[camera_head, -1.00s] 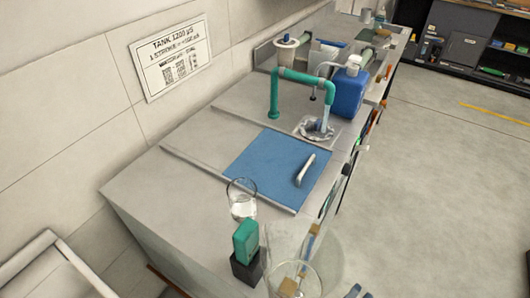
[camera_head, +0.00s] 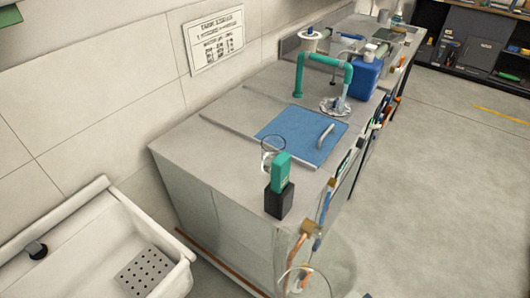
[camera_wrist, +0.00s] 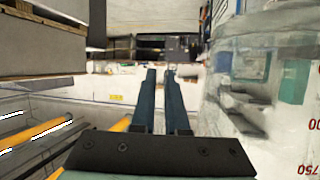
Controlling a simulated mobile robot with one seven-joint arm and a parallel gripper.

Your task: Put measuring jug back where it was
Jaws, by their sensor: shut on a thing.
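The measuring jug is a large clear vessel with red volume marks. It fills the right side of the wrist view (camera_wrist: 285,105), and its rim and clear wall show at the bottom edge of the head view (camera_head: 303,274). In the wrist view my gripper (camera_wrist: 160,73) has its two dark fingers close together beside the jug's body, shut on the jug; the exact grip point, perhaps a handle, is hard to make out. The jug is in front of the near end of the bench, its lower part cut off in the head view.
A white basin (camera_head: 95,240) stands left. Floor right is open.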

